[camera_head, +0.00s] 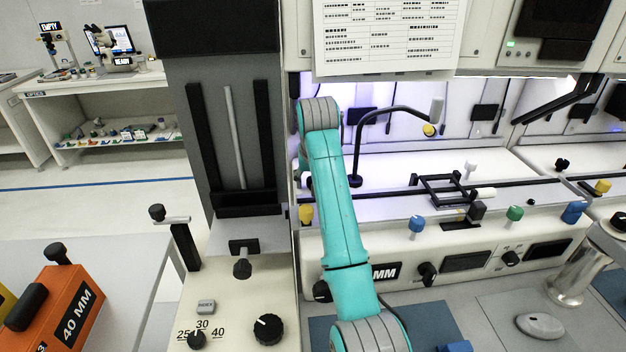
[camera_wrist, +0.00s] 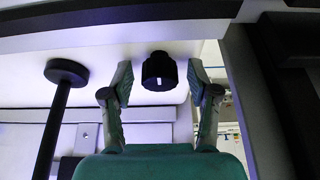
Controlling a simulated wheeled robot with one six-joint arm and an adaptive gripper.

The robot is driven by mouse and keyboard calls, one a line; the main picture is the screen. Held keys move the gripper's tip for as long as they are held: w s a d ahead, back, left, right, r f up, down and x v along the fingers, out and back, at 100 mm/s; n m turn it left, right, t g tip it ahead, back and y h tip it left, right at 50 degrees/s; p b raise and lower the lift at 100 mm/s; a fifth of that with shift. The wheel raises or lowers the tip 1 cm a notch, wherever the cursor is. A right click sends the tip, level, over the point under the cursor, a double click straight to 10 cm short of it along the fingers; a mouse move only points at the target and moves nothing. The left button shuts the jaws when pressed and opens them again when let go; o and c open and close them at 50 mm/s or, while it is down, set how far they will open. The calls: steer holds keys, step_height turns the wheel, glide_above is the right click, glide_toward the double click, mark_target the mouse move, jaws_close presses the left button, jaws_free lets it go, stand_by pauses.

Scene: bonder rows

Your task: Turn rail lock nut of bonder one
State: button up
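In the wrist view a dark round knob (camera_wrist: 159,72) with a white mark on its side stands out from a pale panel. It looks like the rail lock nut, but I cannot be sure. My gripper (camera_wrist: 160,86) is open, with one finger on each side of the knob. A gap shows between each finger and the knob, and the knob's outer end points toward the gripper's palm. In the head view my teal arm reaches into the bonder (camera_head: 480,243) and hides this area. My gripper cannot be made out there.
In the wrist view a black rod with a round disc end (camera_wrist: 66,72) stands left of my gripper, and a dark upright (camera_wrist: 262,90) is close on the right. In the head view a black bent lamp arm (camera_head: 357,150) stands just right of my arm.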

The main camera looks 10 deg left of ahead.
steer(key=shift+r, duration=0.1)
step_height(320, 180, up, 9)
steer(key=shift+r, duration=0.4)
steer(key=shift+s, duration=0.15)
stand_by(0.4)
